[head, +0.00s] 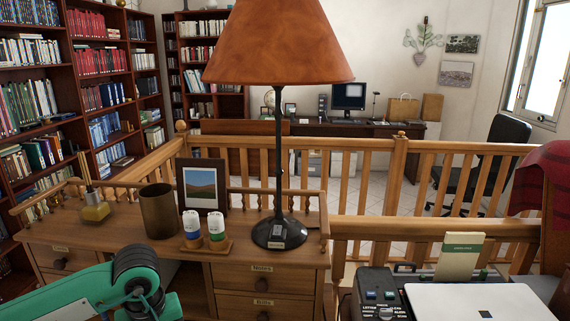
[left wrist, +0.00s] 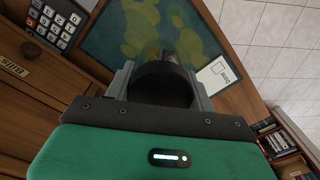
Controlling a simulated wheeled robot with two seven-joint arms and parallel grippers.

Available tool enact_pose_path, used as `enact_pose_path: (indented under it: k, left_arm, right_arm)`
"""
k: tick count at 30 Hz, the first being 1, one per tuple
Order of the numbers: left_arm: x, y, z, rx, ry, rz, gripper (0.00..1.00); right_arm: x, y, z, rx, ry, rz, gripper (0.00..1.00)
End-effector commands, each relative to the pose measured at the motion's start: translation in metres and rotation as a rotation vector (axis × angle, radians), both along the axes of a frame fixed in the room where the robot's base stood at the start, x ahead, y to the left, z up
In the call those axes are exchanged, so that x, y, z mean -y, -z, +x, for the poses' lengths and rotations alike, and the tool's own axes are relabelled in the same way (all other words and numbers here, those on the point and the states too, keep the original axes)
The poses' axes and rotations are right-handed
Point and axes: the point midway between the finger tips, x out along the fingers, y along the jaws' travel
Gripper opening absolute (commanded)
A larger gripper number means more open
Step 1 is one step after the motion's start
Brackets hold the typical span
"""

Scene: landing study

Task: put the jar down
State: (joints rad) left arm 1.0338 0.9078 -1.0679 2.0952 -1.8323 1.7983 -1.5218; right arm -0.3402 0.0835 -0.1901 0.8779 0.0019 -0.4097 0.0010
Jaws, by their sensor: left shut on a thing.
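In the left wrist view my left gripper (left wrist: 160,72) is shut on a dark, round thing, which I take to be the jar (left wrist: 163,88). Its sides lie between the two grey fingers, and much of it is in shadow. I cannot tell whether its base touches anything. Beyond it is a green and yellow patterned surface (left wrist: 125,32). In the head view my green left arm comes in at the bottom left, in front of the wooden desk (head: 120,240). The left fingers and the held jar do not show there. My right gripper is in neither view.
A calculator (left wrist: 54,20) and a white card (left wrist: 217,74) show near the jar.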

Motion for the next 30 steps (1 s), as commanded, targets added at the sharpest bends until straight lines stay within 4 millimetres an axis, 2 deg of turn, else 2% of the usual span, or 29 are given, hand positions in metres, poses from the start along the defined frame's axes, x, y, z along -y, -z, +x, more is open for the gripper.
enact_pose_path:
  k: [1,3,6,12,24,30]
  left_arm:
    - [0.007,-0.002,-0.006,-0.005,0.092,-0.003,0.28]
    - [0.015,0.005,-0.012,-0.006,0.213,-0.006,0.28]
    - [0.024,0.012,-0.020,-0.008,0.357,-0.011,0.28]
    - [0.034,0.021,-0.029,-0.007,0.519,-0.017,0.28]
    - [0.036,0.023,-0.030,-0.006,0.544,-0.019,0.28]
    - [0.050,0.014,-0.031,-0.006,0.504,-0.022,0.28]
  right_arm:
    - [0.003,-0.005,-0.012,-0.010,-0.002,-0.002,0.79]
    - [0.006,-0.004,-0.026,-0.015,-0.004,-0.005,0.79]
    - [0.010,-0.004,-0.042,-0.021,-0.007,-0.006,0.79]
    - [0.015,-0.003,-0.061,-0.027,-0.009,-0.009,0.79]
    - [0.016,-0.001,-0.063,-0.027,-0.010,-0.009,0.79]
    - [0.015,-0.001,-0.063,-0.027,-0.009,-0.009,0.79]
